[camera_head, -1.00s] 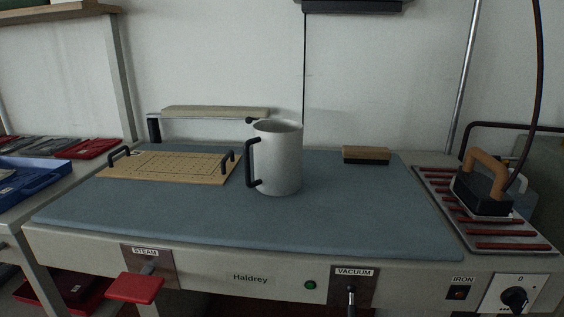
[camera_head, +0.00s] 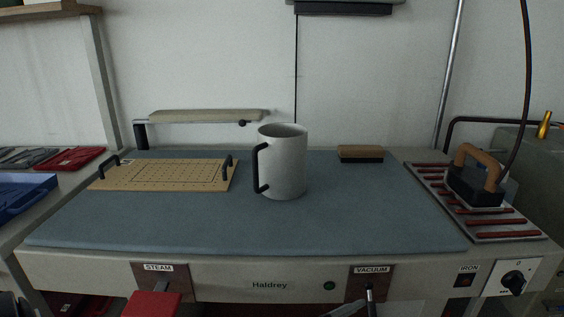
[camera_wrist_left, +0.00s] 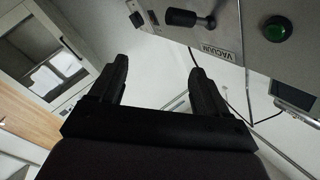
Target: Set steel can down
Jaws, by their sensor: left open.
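The steel can (camera_head: 284,163), a pale grey mug-like can with a black side handle (camera_head: 261,168), stands upright on the blue-grey padded board (camera_head: 330,226). Its handle faces left, and no gripper touches it. My left gripper (camera_wrist_left: 158,82) shows in the left wrist view with its two black fingers apart and nothing between them. It is near the station's front panel, where the VACUUM label shows beyond the fingers. The can is not in that view. My right gripper is not in view.
A perforated tan template (camera_head: 165,176) with black handles lies left of the can. A wooden-backed brush (camera_head: 360,154) lies behind it to the right. The iron (camera_head: 476,181) sits on a red-barred rest (camera_head: 448,203) at the far right. The board's front and right are clear.

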